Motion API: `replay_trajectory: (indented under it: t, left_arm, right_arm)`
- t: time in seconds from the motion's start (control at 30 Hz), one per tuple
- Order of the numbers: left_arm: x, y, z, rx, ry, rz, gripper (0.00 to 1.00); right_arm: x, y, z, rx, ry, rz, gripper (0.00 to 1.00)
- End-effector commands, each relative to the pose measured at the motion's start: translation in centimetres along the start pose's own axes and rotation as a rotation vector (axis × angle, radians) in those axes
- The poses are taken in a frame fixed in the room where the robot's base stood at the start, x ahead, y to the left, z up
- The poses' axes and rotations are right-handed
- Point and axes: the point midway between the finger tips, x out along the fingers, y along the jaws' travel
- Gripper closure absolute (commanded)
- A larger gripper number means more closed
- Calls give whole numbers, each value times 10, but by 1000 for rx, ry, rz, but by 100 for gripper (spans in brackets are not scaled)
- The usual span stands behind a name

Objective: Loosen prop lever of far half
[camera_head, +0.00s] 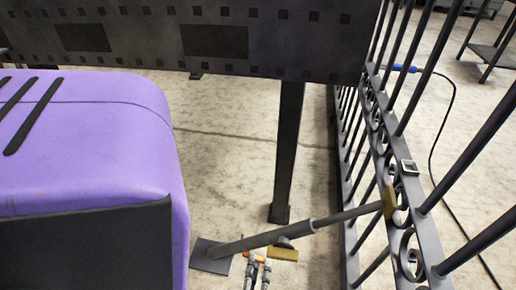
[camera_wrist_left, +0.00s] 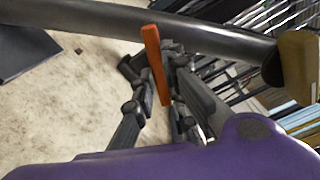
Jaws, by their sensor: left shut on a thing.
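A grey prop pole (camera_head: 265,237) slants from a dark foot plate (camera_head: 212,257) on the floor up to the scrolled metal gate (camera_head: 425,235). A brass-coloured pad (camera_head: 389,202) is at its upper end, against the gate. A small orange lever (camera_head: 255,258) sits just below the pole near its lower part. My left gripper (camera_head: 258,266) reaches it from below. In the left wrist view the orange lever (camera_wrist_left: 152,62) stands between the fingers (camera_wrist_left: 157,75), which are shut on it. The pole (camera_wrist_left: 190,35) crosses beyond it. My right gripper is not seen.
A dark perforated beam (camera_head: 270,40) on a post (camera_head: 287,150) stands behind the pole. A small square fitting (camera_head: 410,167) is on the gate rail. A blue-handled thing (camera_head: 405,68) with a black cord (camera_head: 440,120) lies beyond the gate. The concrete floor left of the post is clear.

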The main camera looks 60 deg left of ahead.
Motion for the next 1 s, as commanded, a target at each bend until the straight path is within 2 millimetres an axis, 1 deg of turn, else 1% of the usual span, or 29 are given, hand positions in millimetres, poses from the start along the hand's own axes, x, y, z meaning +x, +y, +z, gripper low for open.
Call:
replay_trajectory:
  t: [0.03,0.2,0.4,0.97,1.0]
  left_arm:
    - [2,-2,2,-33,-3,-2,100]
    - [2,-6,3,-130,-2,-3,100]
    - [3,-9,5,-199,-3,-3,100]
    - [3,-10,6,-232,-4,-4,100]
    - [3,-10,6,-232,-4,-4,85]
  right_arm:
    - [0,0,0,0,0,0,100]
    - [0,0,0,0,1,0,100]
    - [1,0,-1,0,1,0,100]
    - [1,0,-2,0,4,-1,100]
    - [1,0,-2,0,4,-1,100]
